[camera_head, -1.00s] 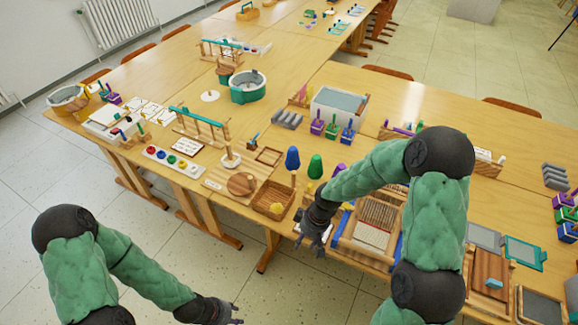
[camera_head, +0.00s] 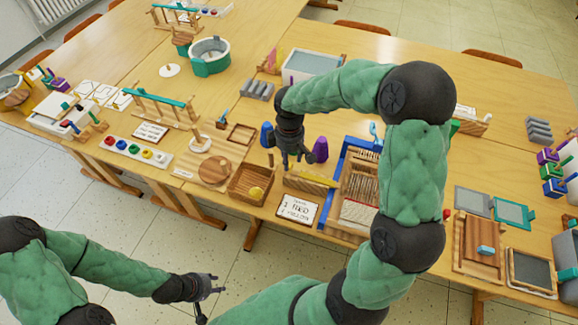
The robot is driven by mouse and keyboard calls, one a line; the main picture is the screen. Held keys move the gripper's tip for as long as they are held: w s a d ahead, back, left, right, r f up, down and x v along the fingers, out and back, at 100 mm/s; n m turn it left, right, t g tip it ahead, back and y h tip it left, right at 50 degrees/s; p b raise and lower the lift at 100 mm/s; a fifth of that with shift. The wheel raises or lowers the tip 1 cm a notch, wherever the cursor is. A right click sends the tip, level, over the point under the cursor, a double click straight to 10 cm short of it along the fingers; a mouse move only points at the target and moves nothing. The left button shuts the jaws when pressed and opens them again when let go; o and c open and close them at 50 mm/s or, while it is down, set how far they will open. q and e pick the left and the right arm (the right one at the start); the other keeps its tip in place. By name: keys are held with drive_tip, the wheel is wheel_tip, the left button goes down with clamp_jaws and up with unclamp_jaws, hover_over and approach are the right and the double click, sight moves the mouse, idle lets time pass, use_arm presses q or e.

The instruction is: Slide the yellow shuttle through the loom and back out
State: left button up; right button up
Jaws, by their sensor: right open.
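The loom (camera_head: 347,161) has a blue frame and a wooden inside with pale threads; it stands on the table at centre right. My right forearm hides part of its right side. The yellow shuttle (camera_head: 316,178) lies on a wooden piece left of the loom, outside it. My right gripper (camera_head: 292,164) is open and empty, pointing down above the table, up and left of the shuttle in the picture. It seems apart from the shuttle. My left gripper (camera_head: 214,290) is empty, low in front of the table, over the floor, with its fingers looking apart.
A blue cone (camera_head: 267,135) and a purple cone (camera_head: 320,149) stand close to my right gripper. A wooden tray (camera_head: 234,188) with a yellow ball is to the left. A lettered card (camera_head: 297,208) lies at the front edge. Slates (camera_head: 472,201) lie right of the loom.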

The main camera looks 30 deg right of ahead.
sight(290, 165)
drive_tip(key=shift+f+b, duration=0.55)
drive_tip(key=shift+f, duration=1.55)
clamp_jaws()
